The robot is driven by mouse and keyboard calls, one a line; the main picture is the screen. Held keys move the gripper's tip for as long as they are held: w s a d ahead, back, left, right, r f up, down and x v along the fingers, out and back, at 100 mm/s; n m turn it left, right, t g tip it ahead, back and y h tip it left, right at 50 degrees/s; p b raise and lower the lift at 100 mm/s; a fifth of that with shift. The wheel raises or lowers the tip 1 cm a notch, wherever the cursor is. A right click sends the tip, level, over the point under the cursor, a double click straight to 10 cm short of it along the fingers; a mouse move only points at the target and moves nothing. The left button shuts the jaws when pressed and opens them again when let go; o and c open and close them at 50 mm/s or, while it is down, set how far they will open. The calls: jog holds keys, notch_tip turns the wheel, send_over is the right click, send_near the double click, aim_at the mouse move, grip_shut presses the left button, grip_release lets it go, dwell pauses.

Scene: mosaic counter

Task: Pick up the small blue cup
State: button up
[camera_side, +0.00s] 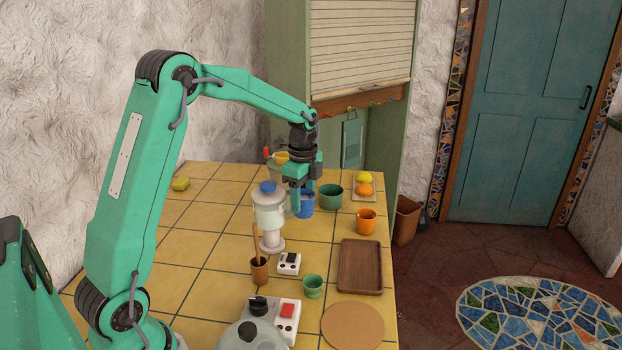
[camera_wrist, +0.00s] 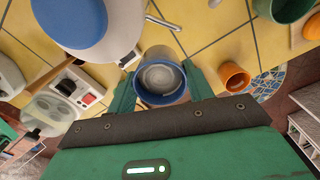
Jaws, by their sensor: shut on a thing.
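The small blue cup (camera_side: 305,203) stands near the back of the yellow tiled counter, partly hidden behind my gripper in the side view. In the wrist view the blue cup (camera_wrist: 160,78) shows from above, empty, with a pale inside and a blue rim. My gripper (camera_side: 298,200) points down at it. In the wrist view the green fingers of my gripper (camera_wrist: 162,88) lie on both sides of the cup, shut on it. Whether the cup's base touches the tiles cannot be told.
A blender-like jar with a blue lid (camera_side: 268,210) stands close left of the cup. A green pot (camera_side: 331,196) is close at right, an orange cup (camera_side: 366,222) nearer the front right. A brown tray (camera_side: 360,266) and a small green cup (camera_side: 313,286) lie in front.

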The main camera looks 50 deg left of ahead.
aim_at(304, 208)
jog(key=shift+r, duration=1.95)
jog(key=shift+w+a+f, duration=0.2)
jog(key=shift+a+f, duration=0.05)
jog(key=shift+f, duration=1.05)
jog(key=shift+w+a+f, duration=0.2)
jog(key=shift+a+f, duration=0.05)
jog(key=shift+f, duration=1)
jog(key=shift+w+a+f, duration=0.2)
jog(key=shift+a+f, duration=0.05)
jog(key=shift+f, duration=1.05)
dwell(0.9)
jog(key=shift+w+a+f, duration=0.1)
jog(key=shift+a+f, duration=0.05)
jog(key=shift+f, duration=0.3)
jog(key=shift+w+a+f, duration=0.1)
jog(key=shift+a+f, duration=0.05)
jog(key=shift+f, duration=0.3)
dwell(0.4)
